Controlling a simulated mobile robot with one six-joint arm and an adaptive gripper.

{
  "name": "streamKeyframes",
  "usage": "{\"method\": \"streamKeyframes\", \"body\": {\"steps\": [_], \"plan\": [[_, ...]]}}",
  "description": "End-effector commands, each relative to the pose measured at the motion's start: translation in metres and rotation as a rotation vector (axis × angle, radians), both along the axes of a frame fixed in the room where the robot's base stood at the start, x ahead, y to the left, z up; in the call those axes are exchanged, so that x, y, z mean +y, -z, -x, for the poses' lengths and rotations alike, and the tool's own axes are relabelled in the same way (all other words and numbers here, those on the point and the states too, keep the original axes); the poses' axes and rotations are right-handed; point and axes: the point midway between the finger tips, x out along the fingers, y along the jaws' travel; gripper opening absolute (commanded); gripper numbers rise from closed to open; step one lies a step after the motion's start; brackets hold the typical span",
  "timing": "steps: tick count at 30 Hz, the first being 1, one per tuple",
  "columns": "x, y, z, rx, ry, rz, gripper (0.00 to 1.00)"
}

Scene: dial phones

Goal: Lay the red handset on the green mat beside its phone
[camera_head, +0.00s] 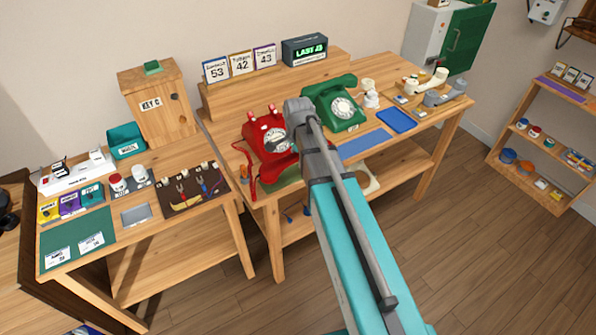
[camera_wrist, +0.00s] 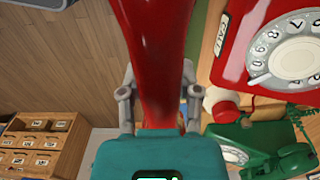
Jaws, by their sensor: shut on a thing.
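The red phone (camera_head: 268,137) stands on the right-hand table with its cradle bare; its body and white dial (camera_wrist: 292,55) fill the upper right of the wrist view. My gripper (camera_wrist: 160,97) is shut on the red handset (camera_wrist: 155,45), one finger on each side of it. In the head view the red handset (camera_head: 272,172) shows in front of the phone, at the near edge of the table. The green mat (camera_head: 291,180) shows partly beside and below it. My arm hides the gripper and part of the mat there. Whether the handset touches the mat cannot be told.
A green phone (camera_head: 334,102) with its handset on stands to the right. A left table (camera_head: 130,245) holds boxes and tools. A shelf (camera_head: 545,150) stands at the far right.

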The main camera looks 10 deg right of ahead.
Motion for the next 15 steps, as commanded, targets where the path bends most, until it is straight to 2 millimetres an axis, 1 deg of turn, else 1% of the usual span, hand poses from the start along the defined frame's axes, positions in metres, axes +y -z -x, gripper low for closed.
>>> {"method": "streamKeyframes", "body": {"steps": [1,5,9,15], "plan": [[-0.001,0.01,-0.006,0.0,0.0,0.0,0.0],[-0.002,0.018,-0.013,0.0,0.0,0.0,0.0],[-0.003,0.02,-0.017,0.0,0.001,0.0,0.0],[-0.003,0.02,-0.017,0.0,0.001,0.0,0.0]]}}
